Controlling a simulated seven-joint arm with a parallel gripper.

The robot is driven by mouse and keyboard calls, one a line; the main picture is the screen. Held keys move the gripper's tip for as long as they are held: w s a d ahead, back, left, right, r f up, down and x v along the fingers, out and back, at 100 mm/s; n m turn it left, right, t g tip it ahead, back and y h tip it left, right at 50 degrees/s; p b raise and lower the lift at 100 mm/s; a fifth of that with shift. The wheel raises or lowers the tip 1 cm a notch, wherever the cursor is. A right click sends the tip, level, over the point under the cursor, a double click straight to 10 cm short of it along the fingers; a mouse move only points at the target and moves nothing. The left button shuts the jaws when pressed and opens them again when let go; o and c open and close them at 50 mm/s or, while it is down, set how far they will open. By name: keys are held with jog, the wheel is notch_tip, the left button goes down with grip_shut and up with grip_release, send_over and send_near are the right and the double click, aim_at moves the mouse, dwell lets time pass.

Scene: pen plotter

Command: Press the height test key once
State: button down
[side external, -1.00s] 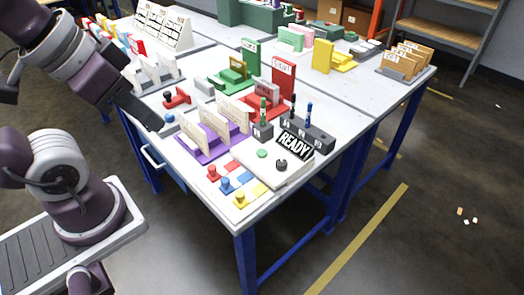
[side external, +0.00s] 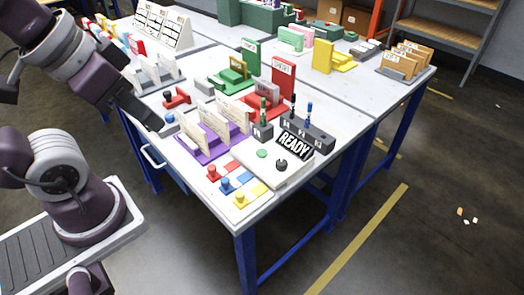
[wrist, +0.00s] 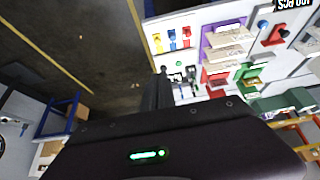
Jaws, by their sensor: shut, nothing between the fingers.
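A pale control panel (side external: 265,168) stands at the near corner of the table, with a green round button (side external: 262,153), a black knob (side external: 281,164) and a black READY sign (side external: 294,144). Flat red (side external: 221,170), blue (side external: 235,182) and yellow (side external: 249,195) pieces with round knobs lie along its left side. I cannot read which of these is the height test key. My gripper (side external: 157,124) is left of them, apart from the panel, near the table's left edge. In the wrist view its dark fingers (wrist: 163,75) are together and hold nothing.
A purple rack with pale cards (side external: 212,132), a dark pen holder (side external: 318,138) and a red stand (side external: 283,80) are close to the panel. A blue knob (side external: 170,117) and a red piece with a black knob (side external: 175,99) lie near my gripper. Floor is free beyond the front edge.

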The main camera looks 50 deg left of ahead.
dwell(0.4)
jog(key=n+t+h, duration=0.3)
jog(key=n, duration=0.2)
send_over(259, 153)
notch_tip(259, 153, down, 19)
jog(key=shift+r, duration=0.2)
jog(key=shift+a, duration=0.1)
jog(key=shift+f, duration=4.45)
jog(key=shift+f, duration=0.4)
